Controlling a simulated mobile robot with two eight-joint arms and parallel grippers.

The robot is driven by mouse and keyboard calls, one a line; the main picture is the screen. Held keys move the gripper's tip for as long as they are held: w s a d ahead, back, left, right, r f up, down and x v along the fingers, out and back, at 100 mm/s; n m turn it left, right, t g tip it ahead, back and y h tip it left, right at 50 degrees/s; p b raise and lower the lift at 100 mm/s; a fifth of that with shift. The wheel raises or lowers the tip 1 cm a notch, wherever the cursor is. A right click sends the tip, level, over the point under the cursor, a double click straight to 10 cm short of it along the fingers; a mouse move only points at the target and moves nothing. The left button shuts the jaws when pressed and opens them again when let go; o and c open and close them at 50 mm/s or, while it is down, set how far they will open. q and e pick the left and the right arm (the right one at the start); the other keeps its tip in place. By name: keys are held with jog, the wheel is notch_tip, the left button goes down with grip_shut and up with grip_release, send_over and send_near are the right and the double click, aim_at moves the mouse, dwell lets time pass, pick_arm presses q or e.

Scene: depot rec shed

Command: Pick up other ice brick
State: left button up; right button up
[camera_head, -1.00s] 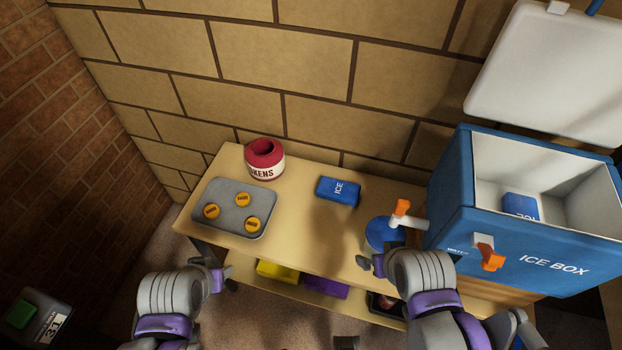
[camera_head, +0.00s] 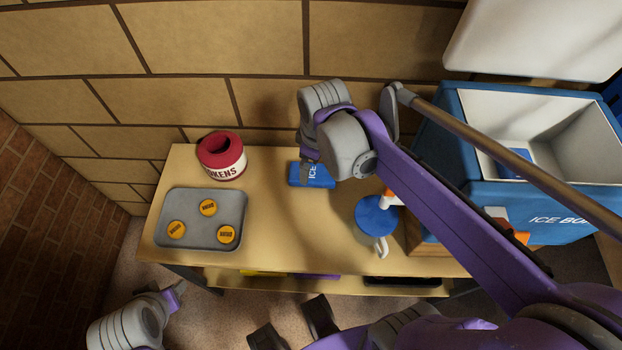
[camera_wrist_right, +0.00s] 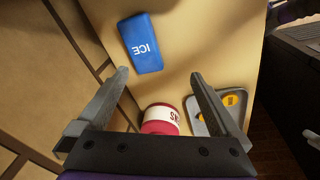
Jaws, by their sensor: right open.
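The blue ice brick (camera_head: 317,176), marked ICE, lies flat on the wooden table near the wall. My right gripper (camera_head: 306,170) is over its left part in the head view and hides some of it. In the right wrist view the brick (camera_wrist_right: 141,43) lies beyond the open, empty fingers (camera_wrist_right: 160,76), toward the left one. A second blue ice brick (camera_head: 514,160) lies inside the open ice box (camera_head: 462,190), partly hidden by my right arm. My left gripper (camera_head: 176,291) is low at the left, in front of the table; its jaws are unclear.
A red and white token pot (camera_head: 222,158) and a grey tray (camera_head: 204,243) with orange tokens stand left of the brick. Bare tabletop (camera_head: 295,230) lies in front of the brick.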

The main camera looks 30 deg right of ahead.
aim_at(312, 172)
jog(key=w+d+f+n+g+b, duration=0.2)
jog(key=w+d+f+n+b, duration=0.15)
jog(key=w, duration=0.25)
jog(key=shift+n, duration=0.35)
notch_tip(312, 172, down, 11)
jog(key=shift+w+a+f, duration=0.1)
jog(key=shift+a, duration=0.05)
pick_arm(q)
jog(key=f, duration=0.5)
jog(key=shift+s, duration=0.25)
pick_arm(e)
jog(key=shift+c, duration=0.2)
jog(key=c, duration=1.4)
